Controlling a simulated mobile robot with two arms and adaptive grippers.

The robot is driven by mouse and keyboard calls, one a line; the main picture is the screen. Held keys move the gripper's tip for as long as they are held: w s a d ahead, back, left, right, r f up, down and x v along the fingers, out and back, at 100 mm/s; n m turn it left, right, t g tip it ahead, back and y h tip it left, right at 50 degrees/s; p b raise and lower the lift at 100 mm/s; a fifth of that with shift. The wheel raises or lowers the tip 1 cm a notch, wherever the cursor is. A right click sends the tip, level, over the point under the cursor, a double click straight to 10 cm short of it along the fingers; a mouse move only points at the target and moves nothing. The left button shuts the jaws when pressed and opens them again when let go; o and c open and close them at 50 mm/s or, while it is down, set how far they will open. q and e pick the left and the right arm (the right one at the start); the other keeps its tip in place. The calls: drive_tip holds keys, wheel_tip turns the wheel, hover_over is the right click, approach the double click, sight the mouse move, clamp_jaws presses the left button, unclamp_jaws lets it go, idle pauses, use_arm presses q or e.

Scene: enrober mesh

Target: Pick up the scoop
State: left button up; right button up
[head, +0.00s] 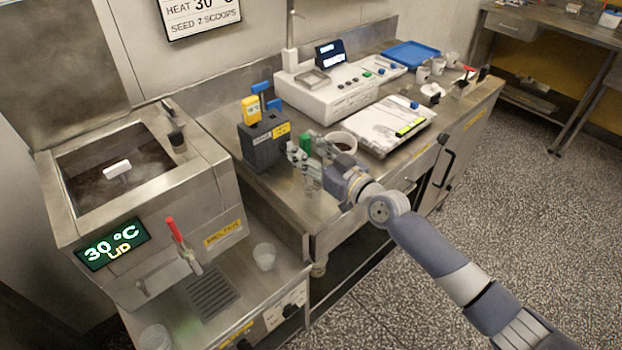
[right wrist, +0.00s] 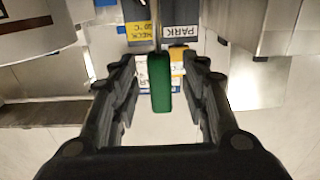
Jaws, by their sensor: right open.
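A green handle, which looks like the scoop's (head: 305,144), stands upright beside the dark holder block on the steel counter. In the right wrist view the green handle (right wrist: 160,85) is upright at the middle, and its lower part and any bowl cannot be made out. My right gripper (head: 308,155) is open around the handle's position. In the right wrist view its two dark fingers (right wrist: 160,70) stand left and right of the handle with gaps on both sides. I cannot tell whether the handle is at full finger depth. My left gripper is not in view.
The dark holder block (head: 264,140) holds a yellow thermometer (head: 251,109) and blue-handled tools. A white machine (head: 325,92) stands behind. The melter (head: 125,190) with its 30 °C display is at the left.

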clamp_jaws()
